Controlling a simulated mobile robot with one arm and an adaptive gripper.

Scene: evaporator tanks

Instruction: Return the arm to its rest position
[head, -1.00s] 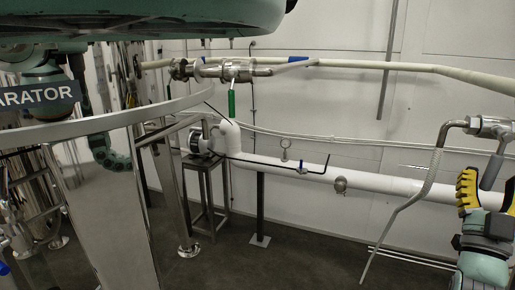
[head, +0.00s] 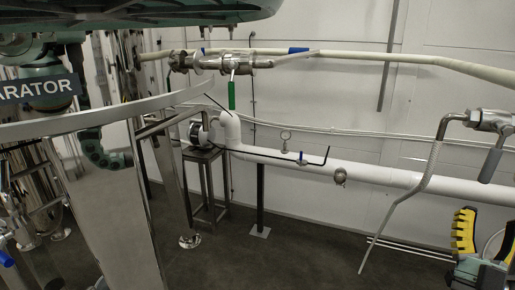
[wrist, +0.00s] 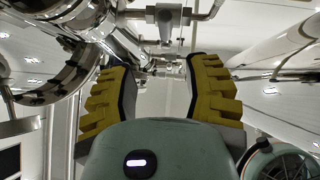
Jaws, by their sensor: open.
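My gripper (head: 463,232) shows at the lower right of the head view, with a yellow ridged finger pointing up. In the wrist view its two yellow ridged fingers (wrist: 160,90) stand wide apart with nothing between them. The gripper is open and empty. It is apart from the white pipe above it in the head view. Much of my arm is out of the head view.
A white pipe (head: 380,182) runs along the wall. A green-handled valve (head: 232,95) sits on the upper pipe. A bent steel tube (head: 410,200) hangs at the right. Dark floor (head: 300,255) is clear in the middle.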

